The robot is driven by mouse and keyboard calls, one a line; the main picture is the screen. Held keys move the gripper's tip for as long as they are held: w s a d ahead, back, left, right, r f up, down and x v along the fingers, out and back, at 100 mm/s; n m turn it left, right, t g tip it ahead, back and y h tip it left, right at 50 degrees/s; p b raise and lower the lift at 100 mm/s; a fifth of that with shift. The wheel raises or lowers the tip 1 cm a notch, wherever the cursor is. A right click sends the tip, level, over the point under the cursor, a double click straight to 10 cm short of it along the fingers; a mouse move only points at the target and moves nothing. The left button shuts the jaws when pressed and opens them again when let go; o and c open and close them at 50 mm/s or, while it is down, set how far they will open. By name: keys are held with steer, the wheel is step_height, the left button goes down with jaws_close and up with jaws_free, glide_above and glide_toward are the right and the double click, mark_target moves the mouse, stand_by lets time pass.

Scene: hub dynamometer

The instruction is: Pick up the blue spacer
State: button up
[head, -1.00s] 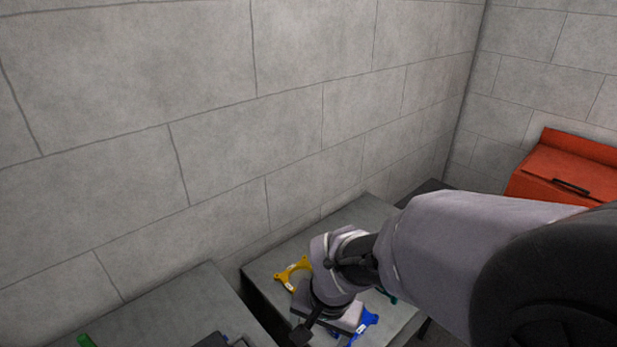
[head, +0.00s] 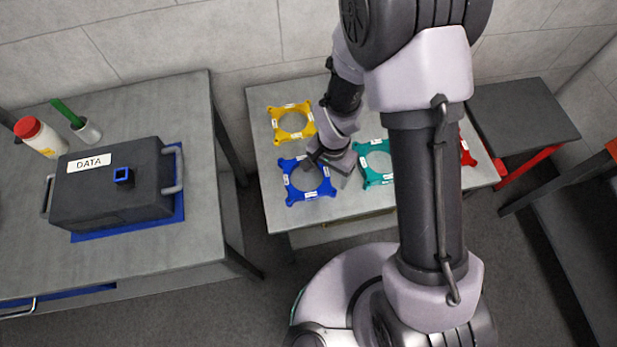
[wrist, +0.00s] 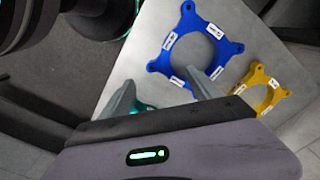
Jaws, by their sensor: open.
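The blue spacer (head: 292,191) is a flat square-cornered ring with white labels, lying on the grey table near its front left. It also shows in the wrist view (wrist: 188,27), upper middle. My gripper (head: 317,160) is over the table at the spacer's upper right side in the head view. In the wrist view my gripper (wrist: 163,92) has its two fingers apart with nothing held. The right finger overlaps the spacer's lower edge and hole there; I cannot tell whether it touches.
A yellow spacer (head: 281,127) lies behind the blue one. A teal spacer (head: 371,177) lies to its right, and a red one (head: 469,157) is partly hidden by my arm. A left table (head: 205,235) holds a dark DATA case (head: 115,195).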

mark_target(329, 188)
steer(key=f+b, duration=0.1)
steer(key=f, duration=0.2)
steer(key=f+b, duration=0.1)
steer(key=f, duration=0.1)
steer(key=f+b, duration=0.1)
steer(key=f, duration=0.2)
steer(key=shift+d+f, duration=0.25)
steer(key=shift+f, duration=0.1)
steer(key=shift+r, duration=0.15)
steer(key=shift+c, duration=0.6)
jaws_close()
